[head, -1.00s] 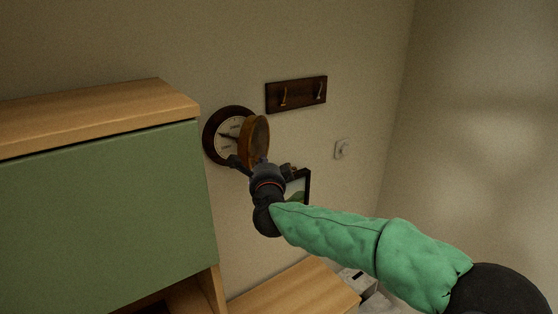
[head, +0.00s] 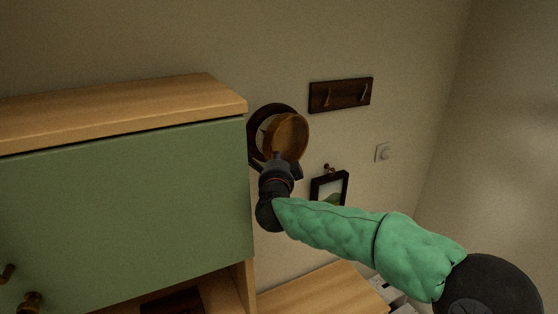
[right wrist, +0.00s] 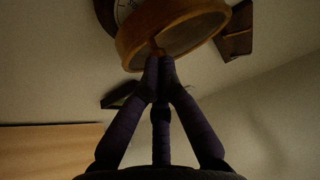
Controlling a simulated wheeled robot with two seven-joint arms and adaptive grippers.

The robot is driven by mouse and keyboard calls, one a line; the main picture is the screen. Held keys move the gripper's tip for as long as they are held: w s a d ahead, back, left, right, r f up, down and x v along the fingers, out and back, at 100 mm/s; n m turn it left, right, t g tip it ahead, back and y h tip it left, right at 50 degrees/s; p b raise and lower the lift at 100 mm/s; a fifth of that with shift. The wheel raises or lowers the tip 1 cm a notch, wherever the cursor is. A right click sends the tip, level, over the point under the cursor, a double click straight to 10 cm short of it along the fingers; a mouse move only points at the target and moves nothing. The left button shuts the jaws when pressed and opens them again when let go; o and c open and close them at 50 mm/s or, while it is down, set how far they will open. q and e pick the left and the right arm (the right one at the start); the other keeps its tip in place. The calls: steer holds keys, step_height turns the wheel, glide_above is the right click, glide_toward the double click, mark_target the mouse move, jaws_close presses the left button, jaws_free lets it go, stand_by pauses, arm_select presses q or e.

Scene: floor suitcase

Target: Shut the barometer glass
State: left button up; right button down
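The barometer (head: 257,119) is a dark round frame on the wall, with a pale dial mostly covered in the head view. Its hinged glass (head: 289,133) has a brass-brown rim and stands partly open, swung out at an angle in front of the dial. In the right wrist view the glass rim (right wrist: 130,52) fills the top, with a slice of dial behind it. My right gripper (right wrist: 160,62) has its fingertips together on a small knob at the lower edge of the rim. In the head view the right gripper (head: 281,160) is below the glass. My left gripper is not in view.
A green-fronted cabinet (head: 125,205) with a wooden top stands close on the left. A hook rack (head: 340,95), a small framed picture (head: 329,189) and a wall switch (head: 382,152) are on the wall to the right. A wooden surface (head: 325,292) lies below.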

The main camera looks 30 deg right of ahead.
steer(key=shift+r, duration=0.15)
step_height(320, 180, up, 9)
steer(key=s+d+f+m+y+b, duration=0.1)
steer(key=d+f+y, duration=0.2)
steer(key=f, duration=0.2)
steer(key=d+f+m+y+b, duration=0.1)
steer(key=d+f+m+y, duration=0.1)
steer(key=f+y, duration=0.25)
steer(key=s+m+t+y+b, duration=0.35)
steer(key=s+y, duration=0.45)
steer(key=s, duration=0.4)
steer(key=f+p+x, duration=0.1)
steer(key=p+x, duration=0.2)
steer(key=x, duration=1)
steer(key=shift+w+d+f, duration=0.25)
steer(key=shift+d, duration=0.05)
steer(key=shift+g+h, duration=0.25)
